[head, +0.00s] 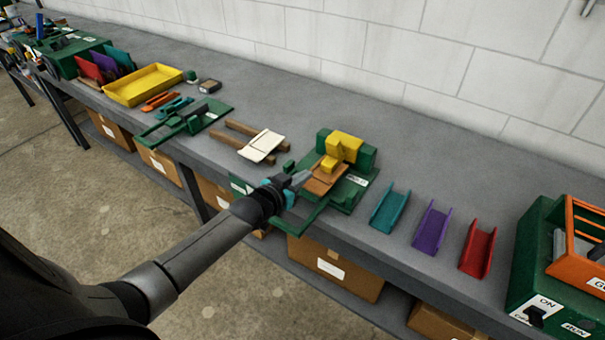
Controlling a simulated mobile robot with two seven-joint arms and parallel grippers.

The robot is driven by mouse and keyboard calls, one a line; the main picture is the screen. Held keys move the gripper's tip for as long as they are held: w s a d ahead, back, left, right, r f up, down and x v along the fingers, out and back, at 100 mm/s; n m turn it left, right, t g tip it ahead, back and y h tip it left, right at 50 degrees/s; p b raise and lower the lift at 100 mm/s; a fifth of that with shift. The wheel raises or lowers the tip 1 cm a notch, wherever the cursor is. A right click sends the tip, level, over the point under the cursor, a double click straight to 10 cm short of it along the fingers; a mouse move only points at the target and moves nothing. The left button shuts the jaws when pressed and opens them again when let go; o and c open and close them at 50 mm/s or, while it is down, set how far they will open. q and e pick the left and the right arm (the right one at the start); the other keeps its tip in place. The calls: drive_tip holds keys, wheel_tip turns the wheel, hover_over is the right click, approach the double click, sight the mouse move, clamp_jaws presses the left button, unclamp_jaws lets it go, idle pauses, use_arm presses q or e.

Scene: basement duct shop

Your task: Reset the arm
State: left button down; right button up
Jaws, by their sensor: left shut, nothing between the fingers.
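My left arm comes in from the lower left and reaches to the front of the workbench (405,135). My left gripper (301,179) is shut and empty. It is at the left side of a green machine (361,160) with a yellow block (345,146) on top and an orange-brown plate (325,180) at its front. The fingertips are close to the plate; I cannot tell whether they touch it. The wrist hides part of the bench edge and the machine's green lever (305,218). My right gripper is not in view.
Right of the machine lie teal (390,208), purple (432,228) and red (478,249) channel pieces, then a green box (537,250) with an orange frame (583,230). Left are a white folded piece (262,146), a green tool (188,122) and a yellow tray (143,85). Cardboard boxes (335,268) sit below.

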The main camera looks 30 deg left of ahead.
use_arm(q)
drive_tip(key=s+d+f+m+g, duration=0.1)
drive_tip(key=s+d+f+g, duration=0.35)
drive_tip(key=s+d, duration=0.6)
drive_tip(key=s+d+r+g+y, duration=0.1)
drive_tip(key=s+r+g, duration=0.15)
drive_tip(key=s, duration=0.75)
drive_tip(key=s+r+g, duration=0.2)
drive_tip(key=s+g, duration=0.2)
drive_tip(key=s, duration=0.6)
wheel_tip(320, 180, down, 30)
drive_tip(key=s+g+b, duration=0.1)
drive_tip(key=s+b, duration=0.1)
drive_tip(key=b, duration=0.6)
drive_tip(key=s+a+f+b, duration=0.1)
drive_tip(key=s+f+b, duration=0.2)
drive_tip(key=s+f, duration=0.4)
drive_tip(key=s+a+f+g+b, duration=0.1)
drive_tip(key=s+f+b, duration=0.3)
drive_tip(key=s+f, duration=0.4)
wheel_tip(320, 180, down, 6)
drive_tip(key=shift+s+a+r, duration=0.1)
drive_tip(key=shift+s+a, duration=0.15)
drive_tip(key=shift+s, duration=0.05)
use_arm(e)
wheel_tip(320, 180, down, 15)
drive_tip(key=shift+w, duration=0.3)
